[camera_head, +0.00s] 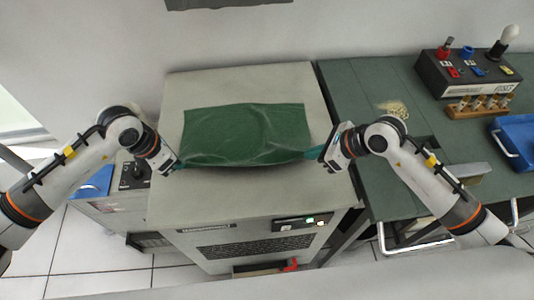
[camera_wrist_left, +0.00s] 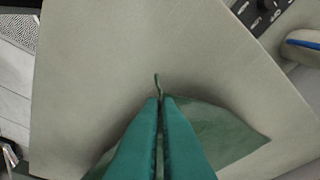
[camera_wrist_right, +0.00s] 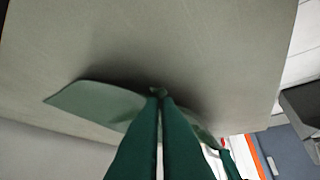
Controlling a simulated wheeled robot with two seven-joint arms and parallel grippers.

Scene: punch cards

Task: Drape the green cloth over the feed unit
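The green cloth (camera_head: 245,132) is spread over the pale grey top of the feed unit (camera_head: 220,88), creased, with its front edge bowed near the middle of the top. My left gripper (camera_head: 179,167) is shut on the cloth's near left corner. In the left wrist view its teal fingers (camera_wrist_left: 160,100) are together with a bit of cloth between the tips. My right gripper (camera_head: 318,154) is at the near right corner. In the right wrist view its fingers (camera_wrist_right: 160,93) are together on the cloth. The cloth's far part lies on the top.
A green workbench (camera_head: 350,88) stands to the right, bearing a dark box with knobs (camera_head: 468,72), a wooden rack (camera_head: 478,107), a blue tray (camera_head: 518,140) and a pale heap (camera_head: 393,108). A lower cabinet (camera_head: 120,205) stands at the left. The unit's front top is clear.

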